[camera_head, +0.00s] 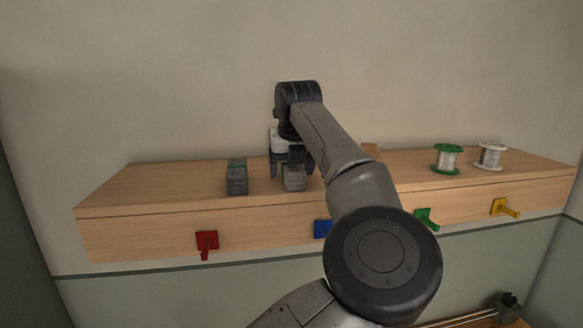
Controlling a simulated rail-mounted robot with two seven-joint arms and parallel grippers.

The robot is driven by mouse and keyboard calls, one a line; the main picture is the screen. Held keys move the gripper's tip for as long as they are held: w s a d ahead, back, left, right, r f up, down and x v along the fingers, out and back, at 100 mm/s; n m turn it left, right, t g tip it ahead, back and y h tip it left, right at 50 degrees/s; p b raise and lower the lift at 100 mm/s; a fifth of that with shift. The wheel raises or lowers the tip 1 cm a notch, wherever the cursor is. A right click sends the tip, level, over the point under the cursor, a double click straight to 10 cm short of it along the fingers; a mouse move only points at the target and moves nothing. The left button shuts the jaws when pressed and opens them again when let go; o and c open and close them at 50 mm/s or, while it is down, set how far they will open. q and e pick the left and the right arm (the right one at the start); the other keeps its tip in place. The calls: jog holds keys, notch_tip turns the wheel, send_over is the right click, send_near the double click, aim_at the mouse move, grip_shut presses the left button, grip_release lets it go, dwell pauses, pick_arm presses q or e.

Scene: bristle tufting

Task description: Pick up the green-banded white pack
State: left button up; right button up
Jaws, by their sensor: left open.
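A pale grey-white pack (294,179) stands on the wooden shelf. Its top is hidden by my left gripper, so I cannot tell whether it has a green band. My left gripper (292,170) points down over this pack, open, with its fingers around or just above its upper part; I cannot tell whether they touch it. A darker grey pack (237,182) with a green band on top stands to the left, apart from the gripper. My right gripper is not in view.
The wooden shelf (150,190) carries a green-rimmed spool (446,159) and a white spool (490,156) at the right. Red (207,242), blue (321,230), green (427,218) and yellow (504,208) pegs stick out from its front. The shelf's left end is clear.

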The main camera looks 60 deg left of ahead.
pick_arm(q)
jog(key=shift+f, duration=0.2)
jog(key=shift+c, duration=0.2)
jog(key=c, duration=1)
jog(key=shift+r, duration=0.1)
